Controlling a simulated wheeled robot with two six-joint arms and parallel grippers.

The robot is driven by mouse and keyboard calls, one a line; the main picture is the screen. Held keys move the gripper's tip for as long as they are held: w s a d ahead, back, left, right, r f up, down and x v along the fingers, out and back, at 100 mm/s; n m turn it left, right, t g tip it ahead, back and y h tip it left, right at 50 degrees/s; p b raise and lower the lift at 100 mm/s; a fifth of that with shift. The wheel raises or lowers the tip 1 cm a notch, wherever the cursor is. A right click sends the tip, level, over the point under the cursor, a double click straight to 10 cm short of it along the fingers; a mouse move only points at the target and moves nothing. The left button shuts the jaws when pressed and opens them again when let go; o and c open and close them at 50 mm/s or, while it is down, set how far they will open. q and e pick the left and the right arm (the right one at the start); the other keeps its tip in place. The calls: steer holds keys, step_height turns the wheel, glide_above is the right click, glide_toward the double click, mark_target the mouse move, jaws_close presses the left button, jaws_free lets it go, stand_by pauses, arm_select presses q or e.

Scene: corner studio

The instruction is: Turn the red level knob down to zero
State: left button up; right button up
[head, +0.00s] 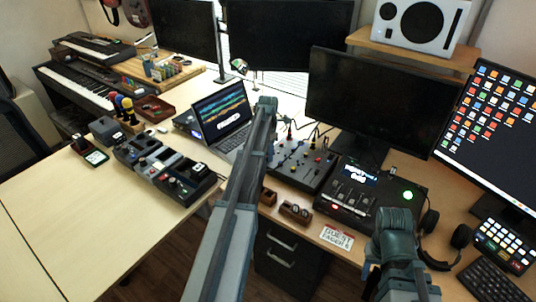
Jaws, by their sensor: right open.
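The task's red level knob is too small to single out with certainty. Small coloured knobs show on the dark mixer (301,166) in the middle of the desk, and the black control box (364,197) to its right has a red spot near its front. My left gripper (265,104) is at the end of the long arm reaching up past the mixer's left side. Its fingers are not clear, and the arm hides part of the mixer's left edge. My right gripper (395,222) is low at the right, in front of the control box, apart from the mixer and apparently empty.
A laptop (221,112) stands left of my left arm. A pedal row (165,168) lies on the left desk. Monitors (395,102) stand behind the mixer. Headphones (446,246) and a keyboard (487,281) lie at right. The left desk's front is clear.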

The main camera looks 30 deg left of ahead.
arm_select(q)
steer(key=o, duration=0.3)
steer(key=shift+o, duration=0.2)
steer(key=shift+r, duration=0.1)
step_height(320, 180, up, 14)
steer(key=p, duration=1.3)
steer(key=shift+f+p, duration=0.2)
steer(key=shift+p, duration=0.2)
